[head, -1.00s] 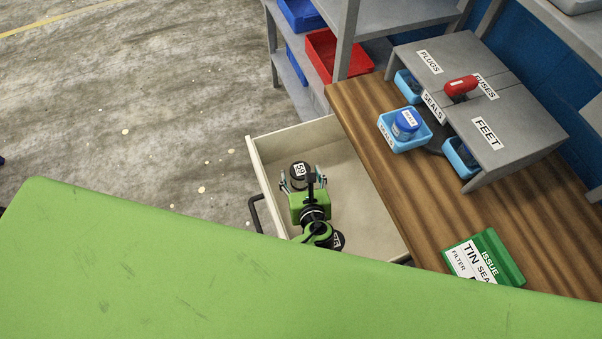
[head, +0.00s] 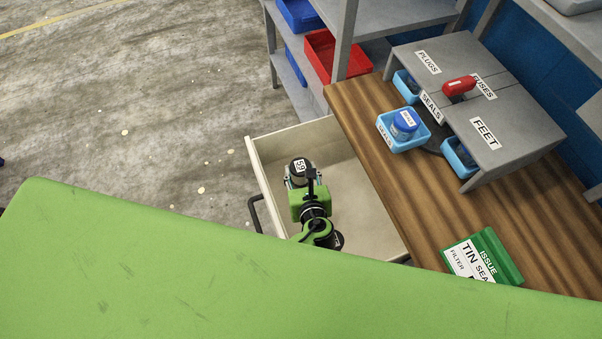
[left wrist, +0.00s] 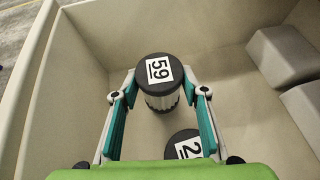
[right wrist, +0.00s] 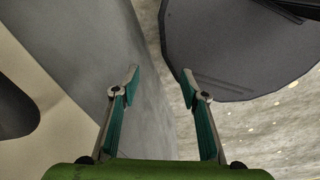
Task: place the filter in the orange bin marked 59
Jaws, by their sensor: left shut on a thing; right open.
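The filter (head: 300,167), a dark-capped cylinder with a white label 59, stands in the open cream drawer (head: 262,165). In the left wrist view the filter (left wrist: 160,82) shows its black cap and ribbed side between the fingers. My left gripper (head: 301,180) reaches down into the drawer and is shut on the filter; its fingertips (left wrist: 159,88) are at either side of it. My right gripper (right wrist: 156,78) is open and empty in the right wrist view. I see no orange bin marked 59 in these frames.
A second dark-capped cylinder (left wrist: 185,145), its label partly hidden, stands close by. Grey blocks (left wrist: 285,55) lie in the drawer. A red bin (head: 350,62) is on the shelf.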

